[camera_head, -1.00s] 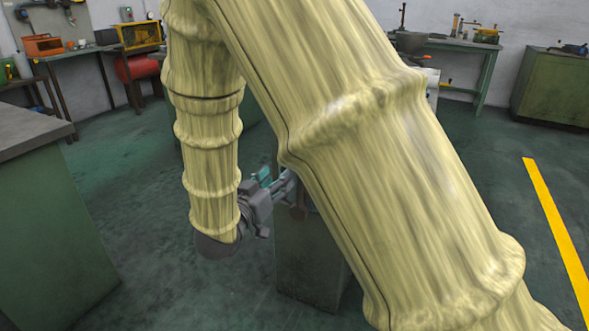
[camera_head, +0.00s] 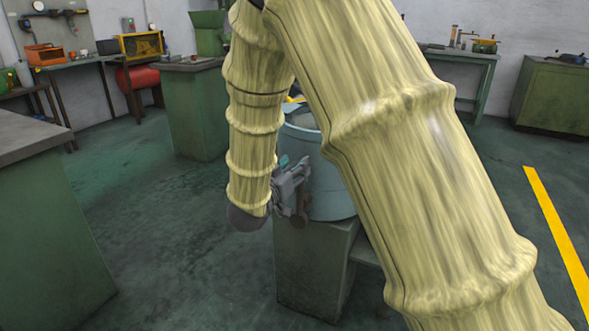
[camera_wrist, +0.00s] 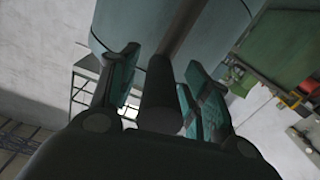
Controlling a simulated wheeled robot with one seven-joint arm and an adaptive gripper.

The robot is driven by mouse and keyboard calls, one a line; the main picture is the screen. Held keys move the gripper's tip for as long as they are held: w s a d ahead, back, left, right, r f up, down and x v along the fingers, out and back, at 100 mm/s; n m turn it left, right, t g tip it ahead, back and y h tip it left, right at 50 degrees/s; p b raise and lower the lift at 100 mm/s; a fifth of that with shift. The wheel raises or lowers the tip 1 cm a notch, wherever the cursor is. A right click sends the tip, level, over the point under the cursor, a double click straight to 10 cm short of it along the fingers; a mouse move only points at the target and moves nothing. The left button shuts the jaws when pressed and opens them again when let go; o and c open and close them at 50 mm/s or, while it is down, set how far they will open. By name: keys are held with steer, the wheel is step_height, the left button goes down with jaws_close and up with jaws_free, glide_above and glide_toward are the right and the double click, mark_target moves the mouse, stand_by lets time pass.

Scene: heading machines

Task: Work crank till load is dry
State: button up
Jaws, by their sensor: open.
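A pale blue drum (camera_head: 330,185) sits on a green pedestal (camera_head: 312,270), partly hidden behind my arm. It fills the top of the wrist view (camera_wrist: 225,25). A dark crank arm (camera_wrist: 180,30) runs across the drum's face to a thicker dark grip (camera_wrist: 160,95). My gripper (camera_wrist: 165,75) is open, with one teal-padded finger on each side of the grip. I cannot tell whether either pad touches it. In the head view my gripper (camera_head: 288,170) is close against the drum's left side. The load inside the drum is hidden.
A grey-topped green bench (camera_head: 45,200) stands at the left front. Another green machine base (camera_head: 195,110) stands behind. Side tables and a green cabinet (camera_head: 550,95) line the back. A yellow floor line (camera_head: 555,240) runs at right. The floor left of the pedestal is clear.

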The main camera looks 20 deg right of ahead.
steer(key=shift+c, duration=0.5)
jaws_close()
